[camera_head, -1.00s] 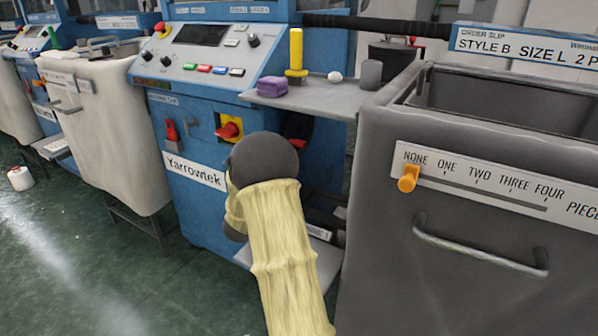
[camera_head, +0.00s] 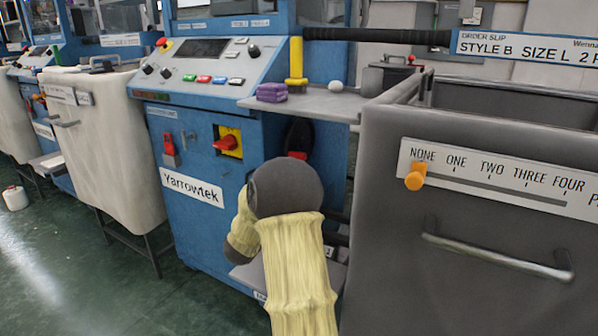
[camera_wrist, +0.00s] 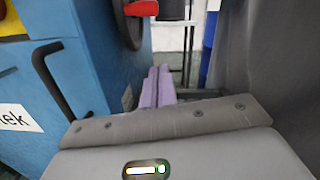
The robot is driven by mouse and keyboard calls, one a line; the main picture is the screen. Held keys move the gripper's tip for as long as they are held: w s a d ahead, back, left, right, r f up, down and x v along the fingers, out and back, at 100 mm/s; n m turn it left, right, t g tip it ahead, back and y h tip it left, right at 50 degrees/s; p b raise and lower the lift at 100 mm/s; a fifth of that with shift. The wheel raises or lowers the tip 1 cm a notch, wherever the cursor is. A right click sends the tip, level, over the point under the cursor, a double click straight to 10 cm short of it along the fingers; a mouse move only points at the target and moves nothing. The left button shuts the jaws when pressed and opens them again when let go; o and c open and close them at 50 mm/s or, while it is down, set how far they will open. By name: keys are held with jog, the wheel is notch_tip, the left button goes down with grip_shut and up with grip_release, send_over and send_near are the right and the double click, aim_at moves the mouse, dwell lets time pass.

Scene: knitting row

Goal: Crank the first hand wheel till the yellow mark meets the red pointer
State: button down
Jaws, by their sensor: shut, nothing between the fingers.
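A dark hand wheel (camera_head: 299,137) is on the right side of the blue Yarrowtek machine, under the grey shelf. A red part (camera_head: 297,155) shows at its lower edge; I cannot tell whether it is the pointer or a handle. In the wrist view the wheel's dark rim (camera_wrist: 131,30) and the red part (camera_wrist: 141,8) are at the top, cut by the frame. No yellow mark is visible on the wheel. My gripper (camera_wrist: 158,80) has its two lilac fingers together and empty, below and apart from the wheel. In the head view my sleeved arm hides the gripper.
The blue machine (camera_head: 185,235) has a yellow and red switch (camera_head: 228,142) on its front. The shelf (camera_head: 325,105) holds a purple block, a yellow-handled tool and a white ball. A large grey bin (camera_head: 390,250) stands close at right, leaving a narrow gap.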

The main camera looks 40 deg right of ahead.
jog(key=w+d+r+b, duration=0.4)
jog(key=d, duration=0.4)
jog(key=shift+d+r, duration=0.3)
jog(key=shift+r, duration=0.05)
jog(key=shift+r+y+p, duration=0.3)
jog(key=shift+r+p, duration=0.1)
jog(key=shift+r, duration=0.25)
jog(key=shift+f, duration=0.15)
